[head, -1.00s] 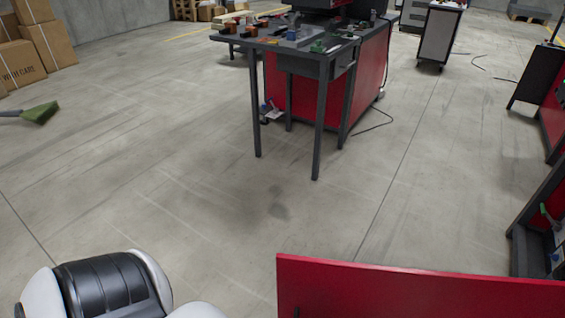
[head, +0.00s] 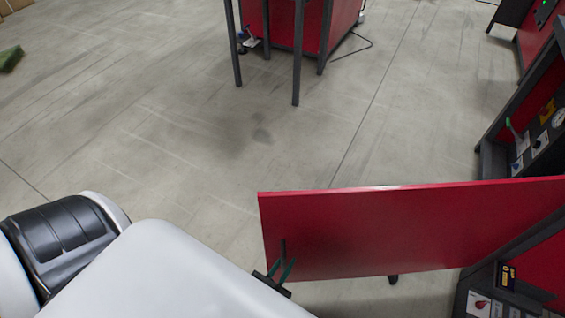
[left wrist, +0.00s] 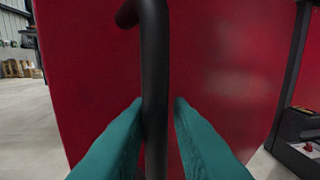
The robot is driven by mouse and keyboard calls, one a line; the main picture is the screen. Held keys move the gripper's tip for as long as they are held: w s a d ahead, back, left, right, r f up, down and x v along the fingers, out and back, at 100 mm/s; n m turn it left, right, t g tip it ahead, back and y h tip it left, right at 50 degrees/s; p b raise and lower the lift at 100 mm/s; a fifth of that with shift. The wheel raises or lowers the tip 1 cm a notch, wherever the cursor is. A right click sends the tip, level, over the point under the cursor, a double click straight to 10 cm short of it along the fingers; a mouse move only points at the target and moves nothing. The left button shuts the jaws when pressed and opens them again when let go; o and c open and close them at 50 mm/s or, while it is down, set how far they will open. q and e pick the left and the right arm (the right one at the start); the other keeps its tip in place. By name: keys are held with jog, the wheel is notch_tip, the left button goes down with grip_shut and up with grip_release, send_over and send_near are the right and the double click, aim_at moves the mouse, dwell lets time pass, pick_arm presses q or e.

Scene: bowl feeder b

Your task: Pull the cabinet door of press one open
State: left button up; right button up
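The red cabinet door (head: 380,235) stands swung out from the dark cabinet frame (head: 510,250) at the right, with floor visible beyond its free left edge. Its black bar handle (head: 283,248) is near that free edge, on the face toward me. In the left wrist view the handle (left wrist: 155,80) runs upright between the teal fingers of my left gripper (left wrist: 158,105). The left finger is close to or against the bar, and a narrow gap shows at the right finger. In the head view the left gripper (head: 281,270) is at the handle's lower part. My right gripper is out of view.
Open floor (head: 180,150) lies beyond the door. A red cabinet with dark table legs (head: 300,50) stands farther back. A dark shelf with labelled items (head: 540,140) is at the right. A green broom head (head: 10,60) is at the far left.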

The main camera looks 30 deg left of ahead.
pick_arm(q)
jog(key=shift+o, duration=1)
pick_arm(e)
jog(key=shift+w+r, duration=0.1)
pick_arm(q)
jog(key=shift+s, duration=0.2)
jog(key=s, duration=1.1)
jog(key=shift+s+d, duration=0.25)
jog(key=shift+d, duration=0.05)
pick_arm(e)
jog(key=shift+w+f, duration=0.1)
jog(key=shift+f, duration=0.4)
